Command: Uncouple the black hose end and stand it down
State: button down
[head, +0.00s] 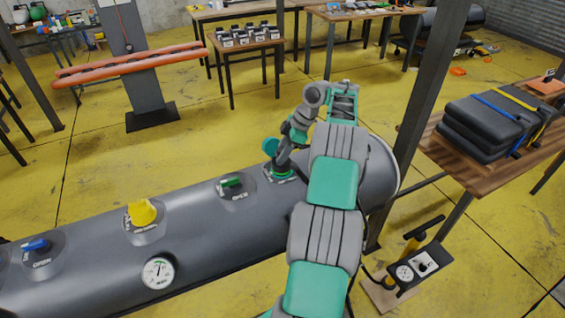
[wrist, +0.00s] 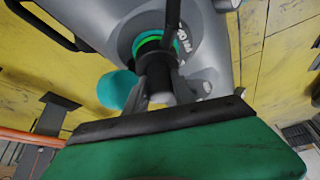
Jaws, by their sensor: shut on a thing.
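The black hose end (head: 282,163) stands upright on a valve with a bright green ring (head: 281,175), near the right end of the grey inflatable tube (head: 205,225). My gripper (head: 289,152) comes down over it and is shut on it. In the wrist view the black hose end (wrist: 158,76) sits between the two grey fingers, with the green ring (wrist: 149,42) just beyond it. I cannot tell whether the hose end is still locked in the ring. A teal round cap (head: 270,147) shows beside the hose end, also in the wrist view (wrist: 117,90).
Along the tube are a green-topped valve (head: 231,184), a yellow valve (head: 142,212), a blue valve (head: 36,246) and a pressure gauge (head: 158,272). A wooden table (head: 475,178) with folded black boats and a dark post (head: 425,105) stand right. A foot pump (head: 410,268) is below.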

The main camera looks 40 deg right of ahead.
jog(key=shift+a+f, duration=0.1)
dwell(0.3)
jog(key=shift+r, duration=0.25)
jog(key=c, duration=1.5)
grip_release()
jog(key=shift+r, duration=0.1)
jog(key=o, duration=0.3)
jog(key=shift+s+r, duration=0.1)
jog(key=shift+r, duration=0.1)
jog(key=shift+o, duration=1.2)
jog(key=shift+f, duration=0.1)
